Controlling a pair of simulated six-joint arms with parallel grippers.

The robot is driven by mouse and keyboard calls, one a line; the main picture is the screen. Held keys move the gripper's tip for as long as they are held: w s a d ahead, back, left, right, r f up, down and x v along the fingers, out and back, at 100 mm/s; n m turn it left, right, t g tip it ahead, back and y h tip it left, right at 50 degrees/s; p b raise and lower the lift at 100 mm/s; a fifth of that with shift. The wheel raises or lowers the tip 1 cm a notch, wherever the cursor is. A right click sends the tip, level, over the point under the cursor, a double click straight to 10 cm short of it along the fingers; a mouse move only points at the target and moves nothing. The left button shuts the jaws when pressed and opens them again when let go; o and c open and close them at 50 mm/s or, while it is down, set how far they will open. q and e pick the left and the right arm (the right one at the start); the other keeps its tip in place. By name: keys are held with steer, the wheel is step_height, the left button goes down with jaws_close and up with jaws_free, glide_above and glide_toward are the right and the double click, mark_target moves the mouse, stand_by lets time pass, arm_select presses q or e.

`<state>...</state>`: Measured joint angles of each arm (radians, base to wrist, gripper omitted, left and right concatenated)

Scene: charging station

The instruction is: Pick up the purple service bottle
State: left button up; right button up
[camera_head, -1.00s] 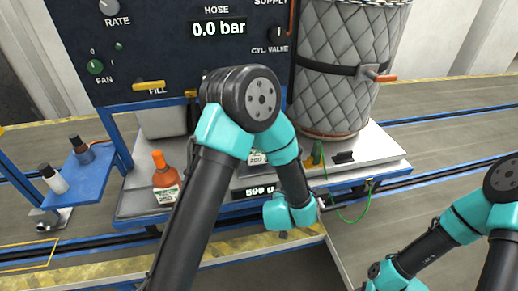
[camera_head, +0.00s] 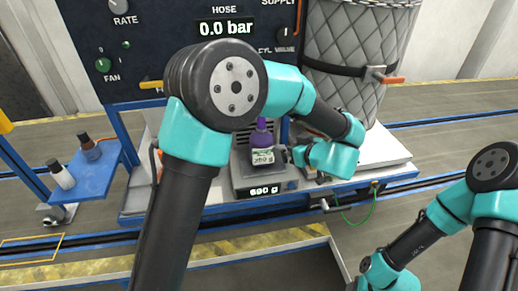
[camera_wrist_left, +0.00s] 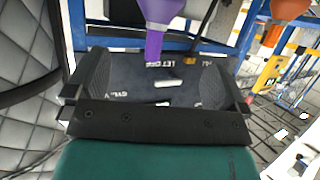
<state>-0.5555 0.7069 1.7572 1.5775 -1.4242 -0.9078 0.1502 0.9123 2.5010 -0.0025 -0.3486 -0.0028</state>
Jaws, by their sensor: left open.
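The purple service bottle (camera_head: 262,143) stands upright on the weighing scale (camera_head: 243,181), with a pale label on its front. My left gripper (camera_head: 289,156) is at the bottle's right side, at about label height. In the left wrist view the purple bottle (camera_wrist_left: 160,12) shows at the top, its nozzle pointing down in the picture between the two open fingers of my left gripper (camera_wrist_left: 155,85). The fingers look apart from the bottle, though contact is hard to judge. My right arm shows at the lower right of the head view; its gripper is out of frame.
An orange bottle (camera_wrist_left: 288,10) is in the left wrist view's top right corner. A blue side shelf (camera_head: 92,175) holds a white bottle (camera_head: 61,174) and a brown bottle (camera_head: 88,147). A quilted cylinder (camera_head: 358,55) stands behind my left wrist. The control panel (camera_head: 140,60) rises behind.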

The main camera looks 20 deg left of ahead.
mark_target(265, 138)
arm_select(q)
steer(key=x, duration=1.2)
steer(key=shift+w+a, duration=0.1)
steer(key=shift+w, duration=0.05)
steer(key=shift+x, duration=2.6)
steer(key=shift+r, duration=0.1)
steer(key=c, duration=1.3)
steer(key=shift+o, duration=0.2)
